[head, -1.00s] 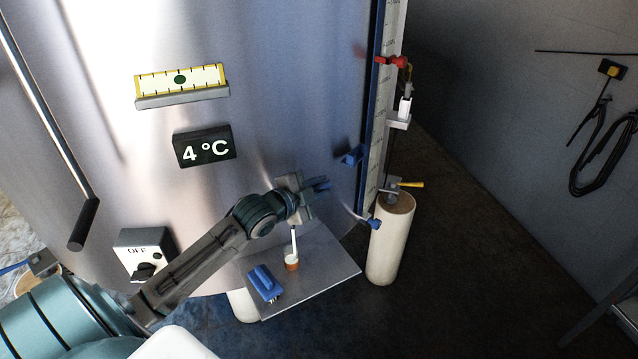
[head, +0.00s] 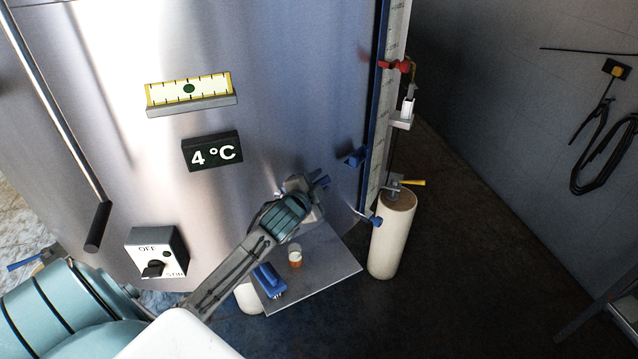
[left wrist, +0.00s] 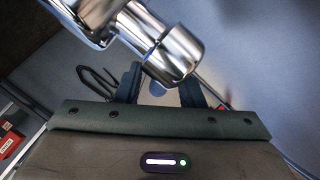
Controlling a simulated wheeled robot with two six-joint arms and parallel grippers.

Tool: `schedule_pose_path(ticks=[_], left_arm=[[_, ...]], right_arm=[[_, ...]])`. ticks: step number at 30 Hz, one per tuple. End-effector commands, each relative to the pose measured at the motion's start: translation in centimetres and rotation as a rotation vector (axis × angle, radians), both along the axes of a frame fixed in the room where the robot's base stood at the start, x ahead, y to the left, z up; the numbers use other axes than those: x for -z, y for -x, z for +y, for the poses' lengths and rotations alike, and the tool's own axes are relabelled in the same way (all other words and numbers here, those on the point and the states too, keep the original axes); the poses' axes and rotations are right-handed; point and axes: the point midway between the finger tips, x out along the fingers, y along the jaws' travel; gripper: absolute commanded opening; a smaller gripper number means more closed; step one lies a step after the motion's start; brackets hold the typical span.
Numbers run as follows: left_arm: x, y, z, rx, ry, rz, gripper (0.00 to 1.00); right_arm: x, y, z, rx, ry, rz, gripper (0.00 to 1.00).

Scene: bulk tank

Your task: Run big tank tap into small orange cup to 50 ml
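The small orange cup (head: 295,260) stands upright on the grey shelf (head: 335,268) below the big tank (head: 290,120). Its upper part looks white; its level is too small to read. My left gripper (head: 318,182) is above the cup, close to the tank front, and hides the tap in the head view. In the left wrist view, the shiny metal tap (left wrist: 172,55) fills the top, just beyond my left fingers (left wrist: 160,88). The fingers are spread apart, with nothing clearly held between them. My right gripper is not in view.
A blue brush (head: 268,281) lies on the shelf left of the cup. A white cylindrical leg (head: 393,240) stands to the right. A switch box (head: 157,253) and a 4 °C display (head: 212,152) are on the tank. The dark floor at right is clear.

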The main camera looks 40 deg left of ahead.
Motion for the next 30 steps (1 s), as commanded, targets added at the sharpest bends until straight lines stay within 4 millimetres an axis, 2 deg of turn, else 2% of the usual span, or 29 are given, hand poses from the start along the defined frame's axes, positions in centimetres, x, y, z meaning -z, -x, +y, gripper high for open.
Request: schedule_pose_path(ticks=[9, 13, 24, 30], left_arm=[[0.0, 0.1, 0.0, 0.002, 0.000, -0.001, 0.41], [-0.1, 1.0, -0.2, 0.002, -0.003, -0.001, 0.41], [-1.5, 7.7, -1.3, 0.005, -0.004, 0.001, 0.41], [-2.1, 10.0, -1.6, 0.002, -0.002, 0.001, 0.41]], right_arm=[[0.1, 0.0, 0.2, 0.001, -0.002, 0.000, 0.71], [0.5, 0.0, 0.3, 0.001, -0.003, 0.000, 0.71], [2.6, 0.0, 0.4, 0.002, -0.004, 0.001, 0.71], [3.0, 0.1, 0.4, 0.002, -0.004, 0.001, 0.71]])
